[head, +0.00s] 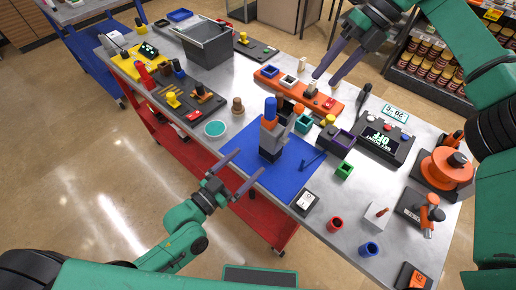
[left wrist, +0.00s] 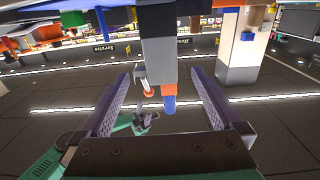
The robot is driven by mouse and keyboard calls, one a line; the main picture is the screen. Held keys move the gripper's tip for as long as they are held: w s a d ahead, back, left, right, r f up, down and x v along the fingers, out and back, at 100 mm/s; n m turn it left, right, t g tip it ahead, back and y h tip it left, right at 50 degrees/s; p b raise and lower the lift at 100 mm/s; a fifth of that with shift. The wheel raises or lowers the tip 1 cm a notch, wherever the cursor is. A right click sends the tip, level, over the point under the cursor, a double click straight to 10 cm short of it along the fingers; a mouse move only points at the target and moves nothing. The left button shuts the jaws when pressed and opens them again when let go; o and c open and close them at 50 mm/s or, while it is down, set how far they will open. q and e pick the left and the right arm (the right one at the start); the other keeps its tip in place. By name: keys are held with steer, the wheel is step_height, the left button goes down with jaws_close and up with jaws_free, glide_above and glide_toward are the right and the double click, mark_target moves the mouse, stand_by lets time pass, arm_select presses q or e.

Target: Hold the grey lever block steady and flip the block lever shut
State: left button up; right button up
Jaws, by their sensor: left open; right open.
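The grey lever block (head: 268,137) stands upright on the blue mat (head: 290,184), with a dark lower part. A blue lever (head: 270,108) sticks up from its top. My left gripper (head: 251,161) is open and empty, in front of the block at the mat's near edge. In the left wrist view the picture is inverted: the grey block (left wrist: 158,60) hangs from the top between the open fingers (left wrist: 160,73), apart from them, with the blue lever tip (left wrist: 169,104) below. My right gripper (head: 325,80) is open and empty, above the orange tray, back right of the block.
Small coloured blocks and an orange tray (head: 267,76) crowd close behind and right of the block. A black device reading OFF (head: 378,141) lies to the right. A teal disc (head: 215,128) and brown knob (head: 237,105) lie left. Open floor is in front of the table.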

mark_target(266, 145)
arm_select(q)
steer(key=x, duration=1.1)
steer(key=shift+w+f, duration=0.1)
